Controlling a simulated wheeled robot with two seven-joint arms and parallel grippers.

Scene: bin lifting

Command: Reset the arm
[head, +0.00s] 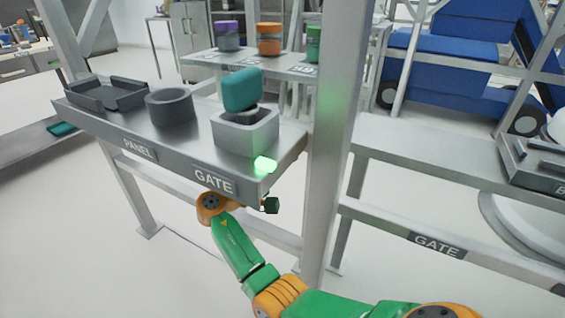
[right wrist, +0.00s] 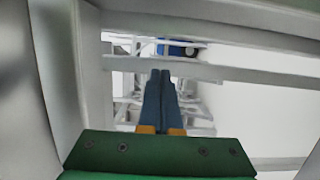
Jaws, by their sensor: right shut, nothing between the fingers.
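My right arm comes in from the bottom right of the head view and reaches up to the front edge of the GATE/PANEL shelf (head: 150,130). Its wrist end goes out of sight beneath that shelf, so the fingers cannot be made out there. In the right wrist view my right gripper (right wrist: 159,72) has its two blue fingers together, with nothing between them. Pale beams stand close around it. My left gripper is in neither view.
On the shelf are a dark tray (head: 105,96), a dark ring (head: 170,106) and a grey square holder (head: 247,131) with a teal block (head: 241,89) at it. A green light (head: 265,164) glows at the edge. A grey post (head: 333,130) stands right of the shelf.

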